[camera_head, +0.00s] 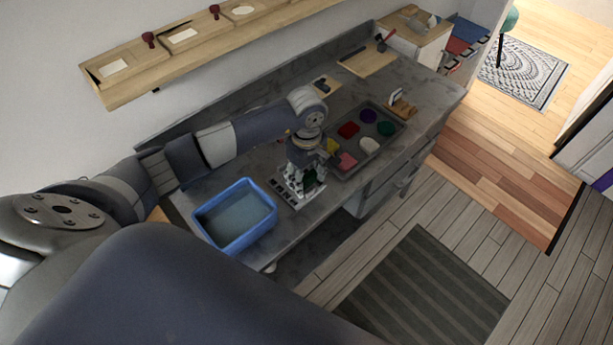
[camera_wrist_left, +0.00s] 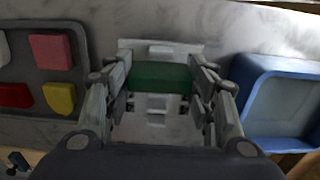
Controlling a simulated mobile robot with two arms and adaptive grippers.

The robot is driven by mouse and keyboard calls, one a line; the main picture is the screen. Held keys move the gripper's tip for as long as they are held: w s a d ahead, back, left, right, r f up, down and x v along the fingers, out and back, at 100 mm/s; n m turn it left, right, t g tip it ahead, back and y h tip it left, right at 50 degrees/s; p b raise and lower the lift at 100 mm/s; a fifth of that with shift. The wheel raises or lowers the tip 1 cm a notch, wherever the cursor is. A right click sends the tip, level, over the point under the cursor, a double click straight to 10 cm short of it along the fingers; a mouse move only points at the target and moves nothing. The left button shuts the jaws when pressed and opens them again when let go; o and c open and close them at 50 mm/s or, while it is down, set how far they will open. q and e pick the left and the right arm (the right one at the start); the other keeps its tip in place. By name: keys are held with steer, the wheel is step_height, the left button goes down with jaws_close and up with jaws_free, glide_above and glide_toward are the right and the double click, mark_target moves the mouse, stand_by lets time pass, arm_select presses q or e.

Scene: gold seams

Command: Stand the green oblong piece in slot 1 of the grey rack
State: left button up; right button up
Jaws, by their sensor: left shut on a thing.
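The green oblong piece (camera_wrist_left: 160,77) lies crosswise between the fingers of my left gripper (camera_wrist_left: 160,88) in the left wrist view. In the head view my left gripper (camera_head: 308,184) is shut on it, pointing down at the grey rack, and a bit of dark green (camera_head: 309,178) shows between the fingers. The grey rack (camera_wrist_left: 160,130) is beneath and around the piece in the wrist view; it also shows in the head view (camera_head: 281,189). The gripper hides much of the rack. I cannot tell whether the piece is inside a slot or above it. My right gripper is out of view.
A blue bin (camera_head: 235,243) stands left of the rack on the grey counter (camera_head: 436,95). A dark tray (camera_head: 399,142) with several coloured pieces stands to the right, close to the gripper. A wooden shelf (camera_head: 180,62) runs along the wall behind.

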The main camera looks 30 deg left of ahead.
arm_select(q)
steer(key=shift+b, duration=0.3)
stand_by(0.7)
steer(key=shift+f, duration=0.25)
stand_by(0.5)
steer(key=shift+f+b, duration=1.4)
steer(key=shift+b, duration=0.35)
stand_by(0.4)
steer(key=o, duration=1.2)
steer(key=shift+r, duration=0.15)
steer(key=shift+r+p, duration=1.9)
steer(key=shift+r, duration=1.5)
